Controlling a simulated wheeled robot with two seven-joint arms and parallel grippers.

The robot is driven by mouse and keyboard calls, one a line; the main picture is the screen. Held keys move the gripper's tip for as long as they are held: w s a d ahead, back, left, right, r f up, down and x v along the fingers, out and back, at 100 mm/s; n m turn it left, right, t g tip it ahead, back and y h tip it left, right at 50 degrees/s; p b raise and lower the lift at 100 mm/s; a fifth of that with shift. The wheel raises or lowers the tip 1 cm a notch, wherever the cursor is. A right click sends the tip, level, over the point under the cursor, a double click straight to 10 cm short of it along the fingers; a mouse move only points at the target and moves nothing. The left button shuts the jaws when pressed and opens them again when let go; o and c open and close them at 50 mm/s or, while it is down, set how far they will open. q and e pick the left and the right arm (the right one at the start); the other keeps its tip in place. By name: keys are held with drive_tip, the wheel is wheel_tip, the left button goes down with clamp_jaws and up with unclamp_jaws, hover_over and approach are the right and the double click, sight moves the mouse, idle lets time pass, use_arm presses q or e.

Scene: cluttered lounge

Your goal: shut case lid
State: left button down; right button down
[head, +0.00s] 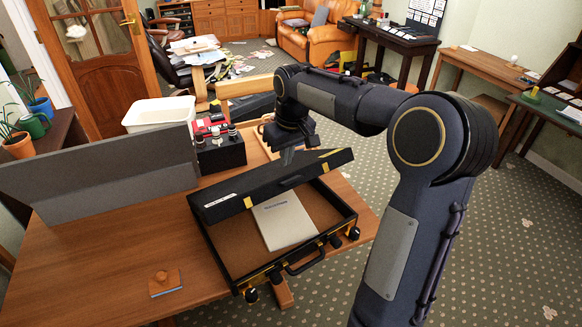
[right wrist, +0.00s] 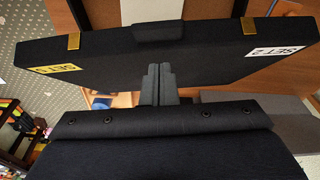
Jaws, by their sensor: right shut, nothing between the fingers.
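The black case (head: 235,240) lies on the wooden table, with a tan inside and a pale booklet (head: 284,220) in it. Its lid (head: 270,184) is partly open, tilted above the back of the base, its front edge with gold latch plates facing me. The lid also spans the right wrist view (right wrist: 215,52), with white and yellow labels. My right gripper (head: 287,157) is behind the lid, pointing down, its fingers shut and empty. In the right wrist view, the fingertips (right wrist: 158,70) are close to the lid; contact is unclear. My left gripper is not in view.
A grey panel (head: 110,172) stands at the table's left. A white bin (head: 160,113) and a black box with red items (head: 220,152) are behind the case. An orange block on a blue-edged pad (head: 165,282) lies front left. The table's left front is otherwise clear.

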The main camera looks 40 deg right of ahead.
sight(290, 179)
drive_tip(key=shift+s+f, duration=1)
drive_tip(key=shift+f, duration=0.25)
